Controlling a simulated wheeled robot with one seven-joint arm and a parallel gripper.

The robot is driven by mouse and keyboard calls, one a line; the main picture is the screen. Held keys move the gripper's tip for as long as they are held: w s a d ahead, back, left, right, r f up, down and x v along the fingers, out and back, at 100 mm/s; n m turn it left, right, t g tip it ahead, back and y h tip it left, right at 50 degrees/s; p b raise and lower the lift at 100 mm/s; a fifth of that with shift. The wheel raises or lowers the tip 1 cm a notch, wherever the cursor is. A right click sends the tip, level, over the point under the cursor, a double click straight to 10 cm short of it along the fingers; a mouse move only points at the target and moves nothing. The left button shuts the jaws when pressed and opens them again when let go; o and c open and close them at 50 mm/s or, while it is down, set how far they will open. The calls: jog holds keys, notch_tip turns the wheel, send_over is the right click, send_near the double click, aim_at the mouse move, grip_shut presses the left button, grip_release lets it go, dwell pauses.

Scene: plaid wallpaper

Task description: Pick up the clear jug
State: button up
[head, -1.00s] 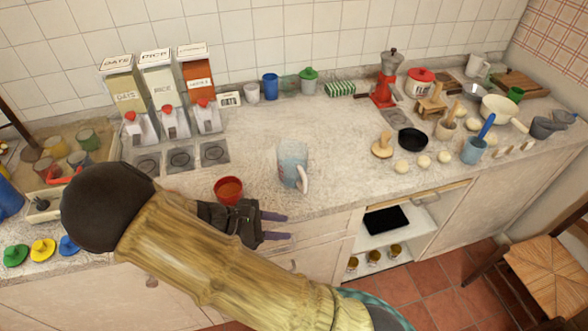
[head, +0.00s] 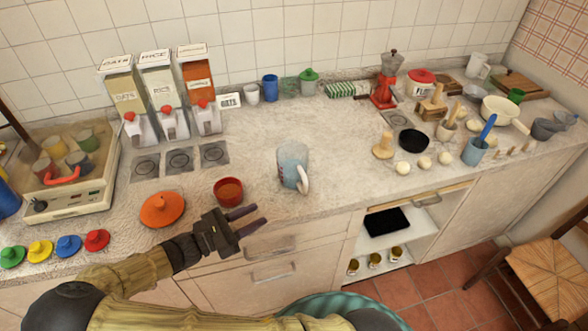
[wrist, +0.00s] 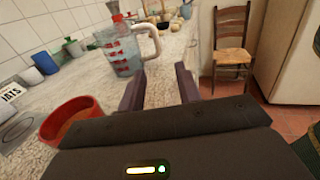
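The clear jug (head: 291,165) stands upright on the speckled counter, bluish and see-through, with its pale handle toward the front right. In the wrist view the jug (wrist: 121,58) shows red markings and its white handle at the right, ahead of the fingers and a little left. My gripper (head: 249,220) is open and empty at the counter's front edge, to the left and in front of the jug, its fingers pointing right. In the wrist view the gripper's two fingers (wrist: 160,88) are apart with nothing between them.
A red bowl (head: 229,190) sits close behind my gripper, left of the jug. An orange lid (head: 163,209) lies further left. A black pan (head: 412,140) and several pale balls lie right of the jug. The counter around the jug is clear. A chair (head: 545,254) stands at the right.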

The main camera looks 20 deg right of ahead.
jog(key=p, duration=0.2)
send_near(305, 194)
jog(key=d, duration=0.1)
jog(key=d+r, duration=0.1)
jog(key=w+d+r, duration=0.1)
jog(key=d, duration=0.1)
jog(key=shift+d, duration=0.15)
jog(key=shift+w+d+f, duration=0.1)
jog(key=shift+d, duration=0.3)
jog(key=shift+w+p+x, duration=0.15)
jog(key=shift+p+x, duration=0.2)
jog(key=shift+x, duration=0.95)
jog(key=shift+w+p+x, duration=0.15)
jog(key=shift+p+x, duration=0.15)
jog(key=shift+x, duration=0.95)
jog(key=shift+a+f, duration=0.1)
grip_shut()
